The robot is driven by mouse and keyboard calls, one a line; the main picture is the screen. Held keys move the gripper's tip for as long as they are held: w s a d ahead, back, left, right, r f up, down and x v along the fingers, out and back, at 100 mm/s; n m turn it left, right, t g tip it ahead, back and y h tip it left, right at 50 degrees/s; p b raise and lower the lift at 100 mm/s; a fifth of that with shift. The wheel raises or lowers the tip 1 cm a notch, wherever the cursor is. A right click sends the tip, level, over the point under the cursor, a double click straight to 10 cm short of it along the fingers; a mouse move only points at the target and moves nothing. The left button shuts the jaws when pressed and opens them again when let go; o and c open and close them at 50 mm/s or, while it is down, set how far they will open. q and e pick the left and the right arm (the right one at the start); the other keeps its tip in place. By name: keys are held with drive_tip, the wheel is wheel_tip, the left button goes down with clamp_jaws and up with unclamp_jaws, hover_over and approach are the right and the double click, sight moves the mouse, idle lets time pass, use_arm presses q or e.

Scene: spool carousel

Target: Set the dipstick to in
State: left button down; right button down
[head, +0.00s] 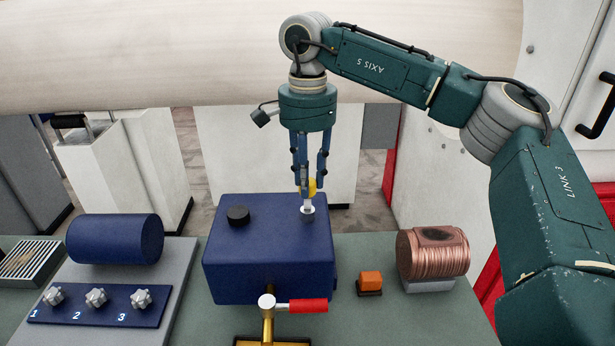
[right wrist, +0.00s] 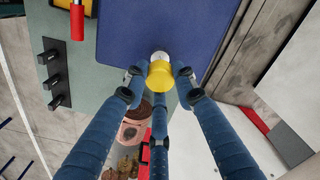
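The dipstick's yellow knob (head: 312,187) stands above a white collar (head: 308,209) on top of the dark blue box (head: 262,262), near its back right. In the right wrist view the yellow knob (right wrist: 160,74) lies between my fingers, with the pale collar just beyond it. My right gripper (head: 311,188) points down over the knob. Its fingers (right wrist: 160,76) surround the knob, with small gaps seen at its left and right sides, so it looks open. The dipstick's rod is not visible. My left gripper is not in view.
A black cap (head: 238,215) sits on the box top. A red-handled lever (head: 300,305) is in front. A copper coil (head: 433,253) and an orange button (head: 371,280) stand to the right. A blue cylinder (head: 115,238) and a numbered knob panel (head: 95,305) are to the left.

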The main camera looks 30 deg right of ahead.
drive_tip(key=shift+f+b, duration=1.1)
drive_tip(key=shift+f, duration=0.95)
drive_tip(key=shift+s+r, duration=0.1)
drive_tip(key=c, duration=1.4)
unclamp_jaws()
drive_tip(key=shift+r, duration=0.1)
wheel_tip(320, 180, up, 12)
drive_tip(key=shift+f, duration=0.15)
drive_tip(key=shift+f, duration=0.1)
